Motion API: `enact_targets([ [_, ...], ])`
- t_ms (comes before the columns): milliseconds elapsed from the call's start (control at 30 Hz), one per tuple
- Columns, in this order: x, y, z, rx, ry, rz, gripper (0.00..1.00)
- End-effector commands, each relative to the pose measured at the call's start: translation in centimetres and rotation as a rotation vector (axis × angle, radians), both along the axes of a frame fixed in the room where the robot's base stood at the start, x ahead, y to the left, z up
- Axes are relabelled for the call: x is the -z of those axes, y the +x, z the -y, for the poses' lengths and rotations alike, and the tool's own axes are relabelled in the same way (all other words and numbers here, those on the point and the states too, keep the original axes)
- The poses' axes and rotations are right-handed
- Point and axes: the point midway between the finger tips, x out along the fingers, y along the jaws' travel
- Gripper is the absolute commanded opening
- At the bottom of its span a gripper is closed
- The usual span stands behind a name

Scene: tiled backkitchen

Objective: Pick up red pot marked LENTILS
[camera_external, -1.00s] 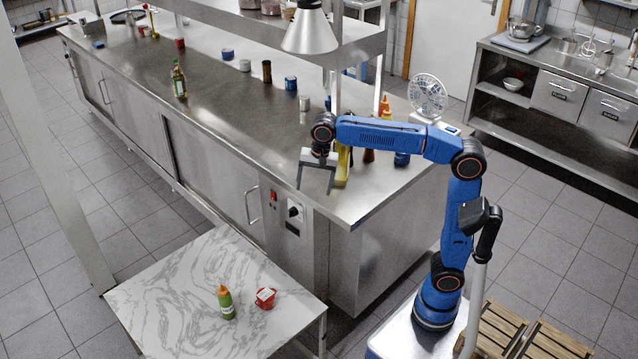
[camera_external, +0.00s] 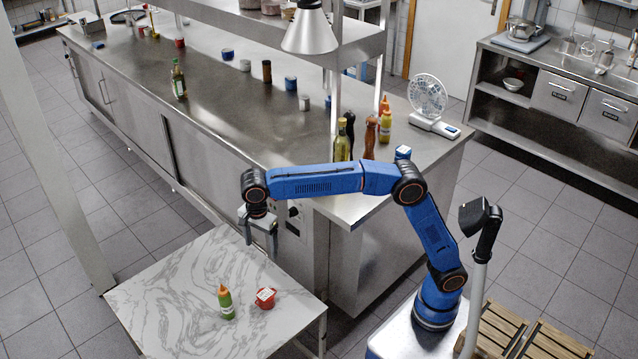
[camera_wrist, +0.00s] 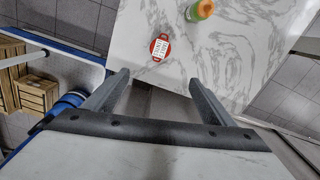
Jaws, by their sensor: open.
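The red pot (camera_external: 265,299) with a white label on top stands on the marble-look table. In the wrist view the red pot (camera_wrist: 160,46) shows from above, its label lettering turned and small. My gripper (camera_external: 260,243) is open and empty, in the air above the far side of the table, higher than the pot and behind it. In the wrist view the open fingers of my gripper (camera_wrist: 157,80) point toward the table, and the pot lies beyond their tips, between them in line. Nothing hides the pot.
A green squeeze bottle with an orange cap (camera_external: 225,302) stands just left of the pot; it also shows in the wrist view (camera_wrist: 201,10). The marble table (camera_external: 170,285) is otherwise clear. The steel counter (camera_external: 225,130) with bottles and jars stands behind.

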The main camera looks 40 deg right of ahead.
Motion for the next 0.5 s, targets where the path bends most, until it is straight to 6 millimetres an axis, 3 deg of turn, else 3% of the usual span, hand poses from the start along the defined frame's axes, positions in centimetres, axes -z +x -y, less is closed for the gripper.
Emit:
enact_targets([
  [133, 0.7, -0.6, -1.5, 0.021, -0.006, -0.005, 0.78],
  [500, 6.4, -0.6, -1.2, 0.02, -0.007, -0.006, 0.78],
])
